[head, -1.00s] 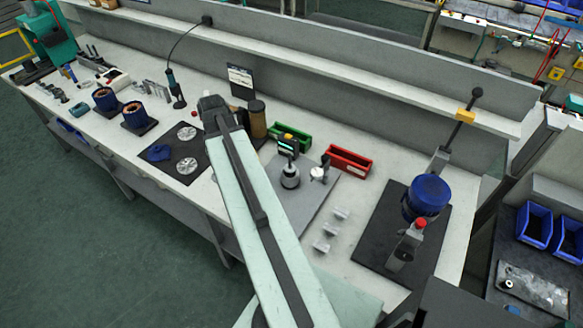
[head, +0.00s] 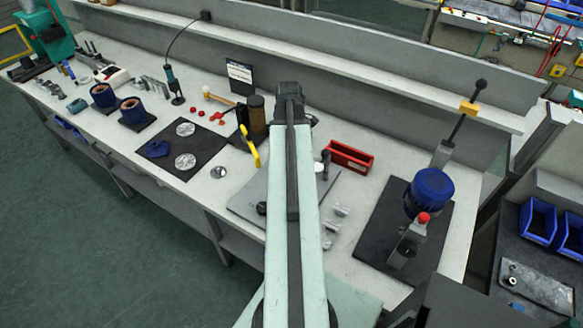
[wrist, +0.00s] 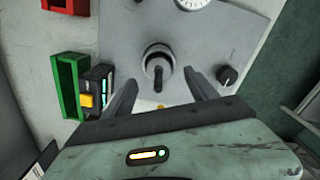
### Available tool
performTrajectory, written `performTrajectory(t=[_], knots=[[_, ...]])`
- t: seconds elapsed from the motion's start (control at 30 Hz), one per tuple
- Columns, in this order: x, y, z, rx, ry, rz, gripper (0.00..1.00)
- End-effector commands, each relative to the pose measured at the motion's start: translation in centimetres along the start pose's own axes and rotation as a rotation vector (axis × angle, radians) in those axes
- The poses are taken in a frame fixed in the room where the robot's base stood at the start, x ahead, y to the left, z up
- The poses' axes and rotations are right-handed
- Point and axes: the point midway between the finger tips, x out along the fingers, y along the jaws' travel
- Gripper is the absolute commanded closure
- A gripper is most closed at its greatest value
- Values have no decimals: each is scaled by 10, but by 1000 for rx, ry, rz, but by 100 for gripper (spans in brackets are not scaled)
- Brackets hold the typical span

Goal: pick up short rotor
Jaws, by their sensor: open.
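The short rotor (wrist: 157,62), as I take it, is a round grey metal part with a dark shaft standing up toward the camera. In the wrist view it stands on a grey plate (wrist: 120,25). My gripper (wrist: 162,84) is open, its two dark fingers pointing toward the rotor, one on either side of the shaft as seen in the picture. I cannot tell how far above it the fingers are. Nothing is held. In the head view my arm hides the rotor and my gripper; only part of the plate (head: 250,195) shows.
A green bin (wrist: 70,85) and a small device with lit display (wrist: 97,90) stand left of the rotor in the wrist view. A black knob (wrist: 227,75) and a dial gauge (wrist: 193,3) are close by. The red bin (head: 348,158) and blue motor (head: 430,190) stand farther right.

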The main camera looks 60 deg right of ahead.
Motion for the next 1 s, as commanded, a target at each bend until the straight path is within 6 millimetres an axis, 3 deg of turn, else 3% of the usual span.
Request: performTrajectory(t=[0.03,0.2,0.47,0.5,0.73,1.0], knots=[[14,1,1,0,0,0,33],[44,2,3,0,0,0,33],[45,2,2,1,0,0,33],[45,2,2,1,0,0,36],[45,2,2,1,0,0,100],[45,2,3,1,0,0,100]])
